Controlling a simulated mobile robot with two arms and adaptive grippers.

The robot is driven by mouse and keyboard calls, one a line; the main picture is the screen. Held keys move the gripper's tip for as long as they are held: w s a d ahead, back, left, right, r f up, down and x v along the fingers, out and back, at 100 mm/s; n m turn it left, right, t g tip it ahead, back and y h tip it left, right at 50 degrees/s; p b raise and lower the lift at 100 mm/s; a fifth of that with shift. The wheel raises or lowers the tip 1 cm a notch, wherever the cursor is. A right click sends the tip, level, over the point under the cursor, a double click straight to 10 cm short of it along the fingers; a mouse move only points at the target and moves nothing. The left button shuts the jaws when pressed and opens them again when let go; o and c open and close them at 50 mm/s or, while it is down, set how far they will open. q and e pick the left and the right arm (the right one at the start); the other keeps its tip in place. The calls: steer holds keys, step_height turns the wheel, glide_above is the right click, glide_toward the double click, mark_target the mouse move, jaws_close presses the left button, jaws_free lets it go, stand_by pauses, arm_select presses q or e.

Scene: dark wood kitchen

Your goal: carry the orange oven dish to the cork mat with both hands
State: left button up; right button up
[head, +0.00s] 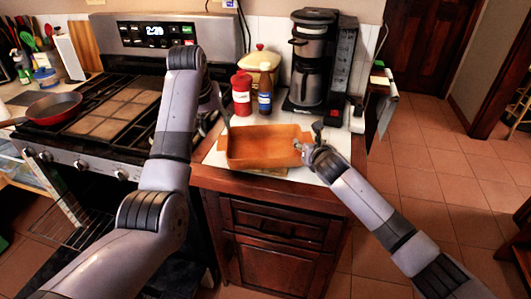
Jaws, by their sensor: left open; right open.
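The orange oven dish (264,162) is upright on the light counter, and its inside looks empty. My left gripper (224,118) points down at the dish's left end, partly hidden behind my arm, and is open. My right gripper (306,143) is open at the dish's right end, close around or beside the handle. I cannot tell whether either gripper touches the dish.
A coffee maker (316,62), a red jar (241,92), a blue bottle (265,92) and a yellow pot (261,63) stand behind the dish. The stove (110,105) with a red pan (54,107) is at left. Open tiled floor (430,175) lies at right.

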steer(key=shift+s, duration=0.1)
arm_select(q)
steer(key=shift+s+r, duration=0.2)
steer(key=shift+r, duration=0.2)
arm_select(e)
steer(key=v, duration=1.2)
steer(key=shift+f, duration=0.1)
